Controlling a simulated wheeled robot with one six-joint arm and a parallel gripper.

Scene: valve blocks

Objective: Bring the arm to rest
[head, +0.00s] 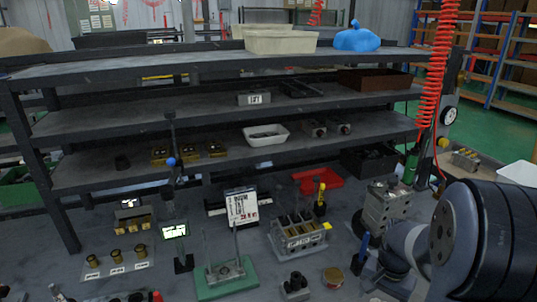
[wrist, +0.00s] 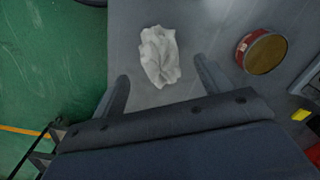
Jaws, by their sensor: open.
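My arm (head: 465,240) shows at the lower right of the head view, folded close over the right end of the bench. The gripper does not show in the head view. A crumpled white cloth (wrist: 160,55) lies on the grey bench top beyond and below the fingertips; whether they touch it cannot be told, but they look apart from it.
A red-rimmed round tin (wrist: 262,52) lies on the bench, also in the head view (head: 333,277). A grey valve block (head: 386,208) and a blue-handled tool (head: 361,252) stand near my arm. A red coiled hose (head: 438,80) hangs at the right. Green floor (wrist: 50,60) lies beyond the bench edge.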

